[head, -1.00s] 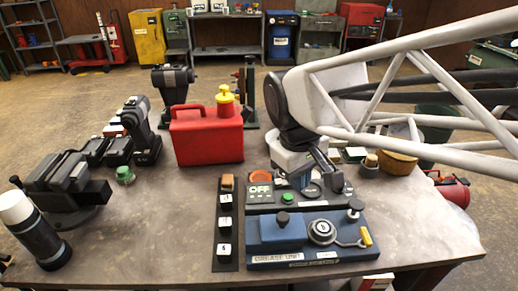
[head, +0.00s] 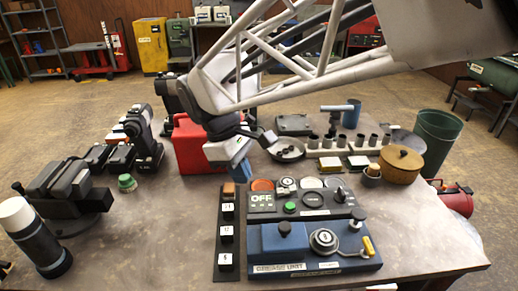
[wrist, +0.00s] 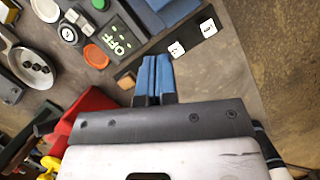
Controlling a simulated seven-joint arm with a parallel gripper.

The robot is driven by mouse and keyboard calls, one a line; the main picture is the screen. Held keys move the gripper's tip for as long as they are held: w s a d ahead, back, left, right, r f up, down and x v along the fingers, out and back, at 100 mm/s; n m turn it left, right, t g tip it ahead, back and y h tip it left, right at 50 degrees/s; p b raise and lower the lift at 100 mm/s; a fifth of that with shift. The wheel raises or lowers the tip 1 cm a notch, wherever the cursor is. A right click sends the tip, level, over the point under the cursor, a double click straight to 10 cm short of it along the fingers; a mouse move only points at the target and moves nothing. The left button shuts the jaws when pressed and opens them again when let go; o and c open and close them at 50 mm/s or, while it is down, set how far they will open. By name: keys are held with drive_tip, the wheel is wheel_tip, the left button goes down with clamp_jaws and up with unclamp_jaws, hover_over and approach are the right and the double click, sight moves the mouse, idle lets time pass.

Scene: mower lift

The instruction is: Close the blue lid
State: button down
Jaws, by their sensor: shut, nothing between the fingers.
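The blue grease unit (head: 345,262) lies at the front of the table, right of centre. A raised blue lid-like block with a black knob (head: 284,238) is on its left part, and I cannot tell how far it stands open. Part of the blue unit also shows at the top of the wrist view (wrist: 165,12). My gripper (head: 240,172) hangs behind and left of the unit, above the table and apart from it. Its blue fingers (wrist: 156,80) are together and empty in the wrist view, over the black numbered strip.
The OFF panel (head: 298,203) sits just behind the blue unit. The numbered strip (head: 227,240) lies left of both. A red can (head: 190,150) stands behind my gripper, partly hidden. A pan (head: 287,149) and small cups are farther back.

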drive_tip(key=shift+f, duration=0.1)
hover_over(271, 230)
drive_tip(key=w+a, duration=0.2)
drive_tip(key=a, duration=0.2)
drive_tip(key=f, duration=0.9)
drive_tip(key=shift+s+d+f, duration=0.2)
drive_tip(key=shift+d+f, duration=0.05)
drive_tip(key=shift+s+d, duration=0.25)
drive_tip(key=shift+d, duration=0.25)
drive_tip(key=shift+s+d, duration=0.25)
drive_tip(key=shift+d, duration=0.2)
drive_tip(key=shift+s+d+f, duration=0.15)
drive_tip(key=shift+s+d, duration=0.2)
drive_tip(key=shift+d, duration=0.35)
drive_tip(key=shift+d, duration=0.1)
